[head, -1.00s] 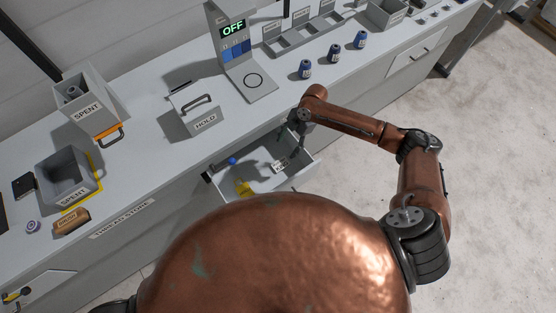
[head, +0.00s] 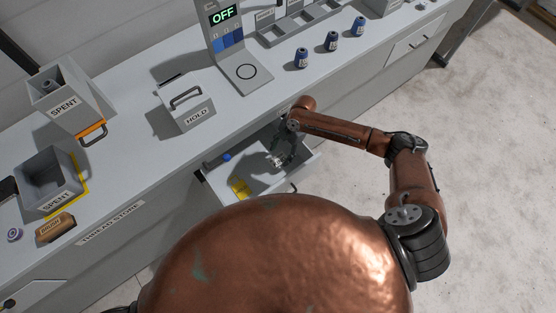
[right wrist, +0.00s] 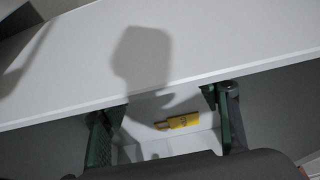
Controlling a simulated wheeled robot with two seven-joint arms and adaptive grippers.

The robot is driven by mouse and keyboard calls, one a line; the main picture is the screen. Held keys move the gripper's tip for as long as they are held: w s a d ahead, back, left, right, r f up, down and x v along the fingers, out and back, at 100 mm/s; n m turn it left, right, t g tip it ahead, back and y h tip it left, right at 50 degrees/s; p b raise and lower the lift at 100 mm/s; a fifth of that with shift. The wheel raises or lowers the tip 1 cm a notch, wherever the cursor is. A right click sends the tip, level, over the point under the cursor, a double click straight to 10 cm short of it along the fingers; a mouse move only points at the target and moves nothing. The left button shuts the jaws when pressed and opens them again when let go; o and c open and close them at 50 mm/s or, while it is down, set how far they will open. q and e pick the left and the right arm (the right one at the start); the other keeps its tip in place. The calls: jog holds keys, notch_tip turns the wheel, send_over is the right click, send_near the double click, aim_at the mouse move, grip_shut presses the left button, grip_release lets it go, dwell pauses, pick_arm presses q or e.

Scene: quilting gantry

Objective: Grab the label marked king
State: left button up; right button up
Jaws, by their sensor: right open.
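An open drawer (head: 215,189) in the counter front holds a yellow piece (head: 240,188), a blue piece (head: 227,157) and a small pale piece (head: 276,162) by my right gripper. I cannot read the word king on any of them. My right gripper (head: 281,158) is over the drawer's right part, pointing down, and partly hides the pale piece. In the right wrist view the green fingers of the right gripper (right wrist: 163,118) stand wide apart with nothing between them. The yellow piece (right wrist: 178,122), with small dark marks, shows beyond them. My left gripper is out of view.
On the counter (head: 130,205) stand a HOLD box (head: 197,117), two SPENT bins (head: 63,107) (head: 57,203), a display stand reading OFF (head: 223,16) and several blue spools (head: 332,42). The counter edge overhangs the drawer's back. Floor at the right is clear.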

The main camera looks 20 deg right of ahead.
aim_at(278, 160)
jog(key=shift+x, duration=1.45)
jog(key=shift+f, duration=0.25)
jog(key=shift+s, duration=0.1)
jog(key=c, duration=1.1)
